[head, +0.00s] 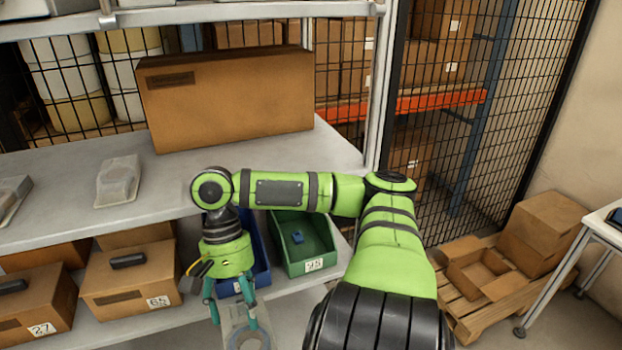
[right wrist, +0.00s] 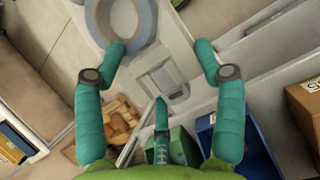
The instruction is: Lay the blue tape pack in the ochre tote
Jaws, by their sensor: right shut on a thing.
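My right gripper (head: 234,308) hangs in front of the lower shelf with its teal fingers pointing down. It is shut on the blue tape pack (head: 247,339), a clear pack with a pale blue ring, cut off by the bottom edge. In the right wrist view the ring (right wrist: 122,18) shows at the top, and the gripper (right wrist: 168,62) has its fingertips on both sides of the pack. I cannot make out a clearly ochre tote; brown boxes numbered 27 (head: 40,308) and 65 (head: 132,283) stand on the lower shelf. My left gripper is not in view.
A blue bin (head: 262,268) and a green bin (head: 306,255) holding a small blue item stand beside the brown boxes. Another clear pack (head: 118,180) and a large carton (head: 228,100) are on the upper shelf. A pallet with boxes (head: 490,280) stands right.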

